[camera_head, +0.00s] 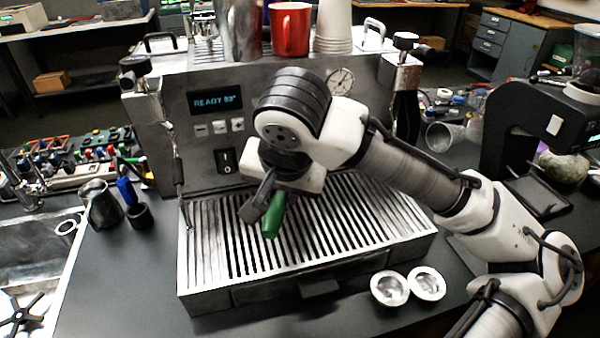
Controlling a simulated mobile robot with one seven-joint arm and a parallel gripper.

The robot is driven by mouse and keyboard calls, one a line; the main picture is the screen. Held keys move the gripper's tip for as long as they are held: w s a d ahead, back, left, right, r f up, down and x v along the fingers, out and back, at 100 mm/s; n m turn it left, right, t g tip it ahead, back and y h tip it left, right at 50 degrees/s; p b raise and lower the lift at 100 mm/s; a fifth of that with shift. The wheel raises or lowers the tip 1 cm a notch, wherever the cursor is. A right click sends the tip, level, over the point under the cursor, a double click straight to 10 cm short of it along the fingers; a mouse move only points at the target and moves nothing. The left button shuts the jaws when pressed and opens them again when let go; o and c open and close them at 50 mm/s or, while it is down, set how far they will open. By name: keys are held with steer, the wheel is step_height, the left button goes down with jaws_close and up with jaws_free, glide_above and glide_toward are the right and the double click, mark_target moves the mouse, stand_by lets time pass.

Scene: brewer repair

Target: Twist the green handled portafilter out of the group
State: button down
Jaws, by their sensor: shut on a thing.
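The espresso machine (260,85) stands on the dark counter, its display reading READY 93°. My gripper (265,212) is in front of the machine, above the slatted drip tray (205,260). It is shut on the green handle of the portafilter (273,216), which points down toward the front. My wrist and arm hide the group and the portafilter's head, so I cannot tell how the head sits in the group.
Two round metal baskets (389,288) lie on the counter at the front right of the drip tray. A blue-handled tool (127,191) and a metal pitcher (101,205) stand at left. A red mug (290,29) and stacked cups (333,27) sit on top. A black grinder (520,125) stands at right.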

steer(key=shift+w+a+m+h+p, duration=0.15)
steer(key=shift+a+m+h+p, duration=0.15)
steer(key=shift+a+m, duration=0.4)
steer(key=shift+w+a+m+h+p, duration=0.15)
steer(key=shift+a+m+h, duration=0.3)
steer(key=shift+m, duration=0.35)
steer(key=shift+r+p, duration=0.1)
steer(key=shift+p, duration=0.25)
stand_by(0.7)
steer(key=shift+f+p, duration=0.35)
steer(key=shift+f, duration=0.95)
stand_by(4.2)
